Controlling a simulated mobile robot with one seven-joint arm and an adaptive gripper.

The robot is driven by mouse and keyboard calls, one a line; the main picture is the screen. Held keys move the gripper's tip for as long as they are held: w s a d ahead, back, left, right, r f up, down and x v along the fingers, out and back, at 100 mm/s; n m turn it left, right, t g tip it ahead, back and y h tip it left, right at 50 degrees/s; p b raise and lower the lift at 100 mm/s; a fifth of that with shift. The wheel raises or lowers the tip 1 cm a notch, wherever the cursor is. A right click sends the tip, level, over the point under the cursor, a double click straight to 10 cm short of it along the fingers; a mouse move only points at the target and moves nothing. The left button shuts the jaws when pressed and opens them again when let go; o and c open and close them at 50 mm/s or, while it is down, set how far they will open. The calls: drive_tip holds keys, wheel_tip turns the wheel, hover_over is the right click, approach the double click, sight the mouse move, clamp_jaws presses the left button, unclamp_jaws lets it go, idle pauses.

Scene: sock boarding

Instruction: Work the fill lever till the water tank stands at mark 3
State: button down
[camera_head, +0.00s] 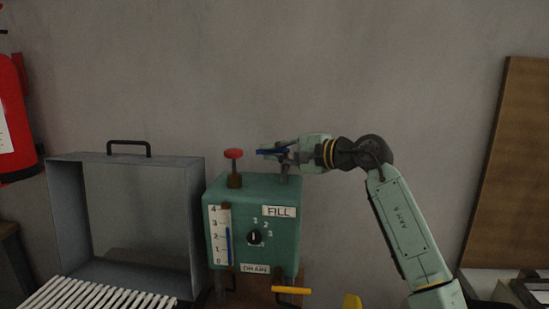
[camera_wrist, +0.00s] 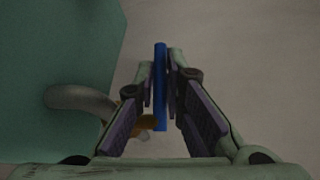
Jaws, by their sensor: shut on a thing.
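The green water tank (camera_head: 253,190) stands mid-view with a FILL plate (camera_head: 278,211) near its top right. Its gauge (camera_head: 229,246) is numbered 0 to 4; the blue column tops out between 2 and 3, nearer 3. The fill lever's blue handle (camera_head: 268,152) is above the tank's top, roughly level. My gripper (camera_head: 276,149) comes from the right and is shut on it. In the wrist view, the blue handle (camera_wrist: 160,88) stands between the two fingers (camera_wrist: 161,85). The lever's base is partly hidden.
A red knob (camera_head: 233,154) rises from the tank's top left. A dial (camera_head: 254,237) marked 1 to 3 is on the front. Below is a DRAIN plate (camera_head: 255,268) and a yellow handle (camera_head: 291,290). A grey open box (camera_head: 192,205) stands left of the tank.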

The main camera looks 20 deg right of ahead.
drive_tip(key=m+t+h+b, duration=0.1)
drive_tip(key=b, duration=0.1)
drive_tip(key=m+h+b, duration=0.1)
drive_tip(key=b, duration=0.1)
drive_tip(key=shift+w+a+f+t+h, duration=0.1)
drive_tip(key=shift+w+f+t+h, duration=0.2)
drive_tip(key=shift+f+t, duration=0.1)
drive_tip(key=shift+w+r+m+t+h+b, duration=0.15)
drive_tip(key=shift+m+t+h+b, duration=0.15)
drive_tip(key=shift+m+h+b, duration=0.6)
drive_tip(key=shift+w+r+b, duration=0.1)
drive_tip(key=shift+r+b, duration=0.15)
drive_tip(key=shift+b, duration=0.05)
drive_tip(key=c, duration=1.9)
unclamp_jaws()
drive_tip(key=shift+c, duration=0.2)
drive_tip(key=v, duration=1.2)
